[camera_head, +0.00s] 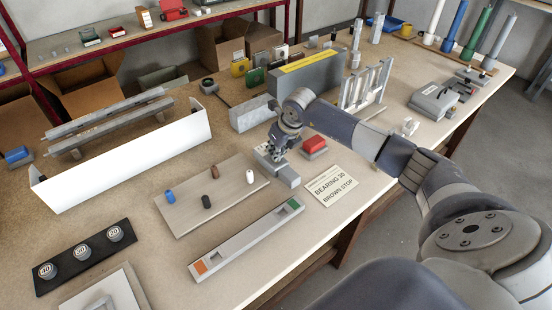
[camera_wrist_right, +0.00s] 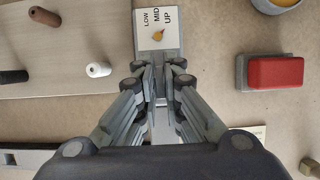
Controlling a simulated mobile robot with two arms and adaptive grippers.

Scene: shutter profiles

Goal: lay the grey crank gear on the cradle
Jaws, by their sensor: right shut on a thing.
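My right gripper (camera_head: 277,158) is over a grey block (camera_head: 287,176) at the middle of the bench. The wrist view shows a grey box with a white face marked LOW, MID, UP and an orange pointer (camera_wrist_right: 158,35); I take it for the crank gear. The right gripper (camera_wrist_right: 157,90) is shut at this box's near end, where its fingers hide the contact. I cannot tell whether the box is lifted. No part is labelled as the cradle; a long grey channel (camera_head: 235,248) with orange and green ends lies in front, possibly it. My left gripper is not in view.
A board (camera_head: 233,199) with blue, black, brown and white plugs lies left of the gripper. A red-topped block (camera_head: 314,146) and a card reading BEARING 30, BROWN STOP (camera_head: 331,189) are at right. A long white casing (camera_head: 130,165) stands at left.

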